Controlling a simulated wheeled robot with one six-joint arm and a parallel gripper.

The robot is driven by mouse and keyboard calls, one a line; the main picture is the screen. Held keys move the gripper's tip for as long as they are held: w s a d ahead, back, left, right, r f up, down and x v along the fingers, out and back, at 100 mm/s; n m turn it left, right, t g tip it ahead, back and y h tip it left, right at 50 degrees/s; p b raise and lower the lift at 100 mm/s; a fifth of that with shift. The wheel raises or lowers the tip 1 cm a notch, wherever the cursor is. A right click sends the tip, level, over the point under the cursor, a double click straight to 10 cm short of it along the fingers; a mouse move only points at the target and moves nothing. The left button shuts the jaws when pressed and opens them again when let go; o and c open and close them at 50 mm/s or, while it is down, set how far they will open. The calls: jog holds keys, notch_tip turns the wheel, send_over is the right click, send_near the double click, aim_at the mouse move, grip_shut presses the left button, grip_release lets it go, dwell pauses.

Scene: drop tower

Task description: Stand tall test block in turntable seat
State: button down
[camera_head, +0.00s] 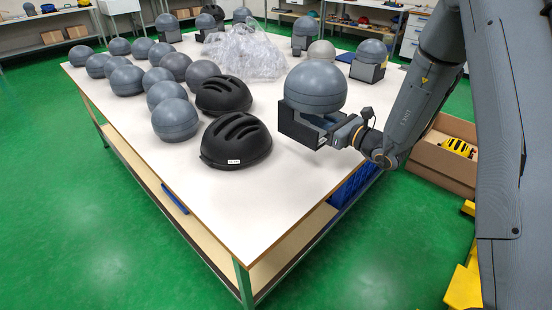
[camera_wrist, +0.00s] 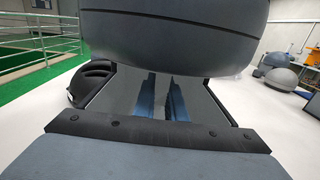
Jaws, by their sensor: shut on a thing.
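A grey dome-topped block (camera_head: 316,86) sits above a dark angular holder (camera_head: 296,126) at the right part of the white table. My gripper (camera_head: 325,124) is at the right side of this holder, just under the dome, and is shut on the block. In the wrist view the dome (camera_wrist: 165,35) fills the top of the picture, with two blue strips (camera_wrist: 176,102) below it. The exact contact is hidden under the dome. I cannot tell whether the holder touches the table. I cannot make out a turntable seat.
Several grey balls (camera_head: 175,119) stand in rows on the table's left (camera_head: 250,205). Two black helmets (camera_head: 236,142) lie left of my gripper. A clear plastic heap (camera_head: 243,52) and more domed blocks (camera_head: 369,61) stand behind. The table's front is bare. A cardboard box (camera_head: 440,160) lies right.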

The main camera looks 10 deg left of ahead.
jog(key=shift+w+a+r, duration=0.1)
jog(key=shift+w+a, duration=0.05)
jog(key=shift+a, duration=0.1)
jog(key=shift+f, duration=0.2)
jog(key=shift+f+p, duration=0.65)
jog(key=shift+f, duration=4)
jog(key=shift+f, duration=0.1)
jog(key=c, duration=2.2)
grip_release()
jog(key=shift+f, duration=0.15)
jog(key=o, duration=0.4)
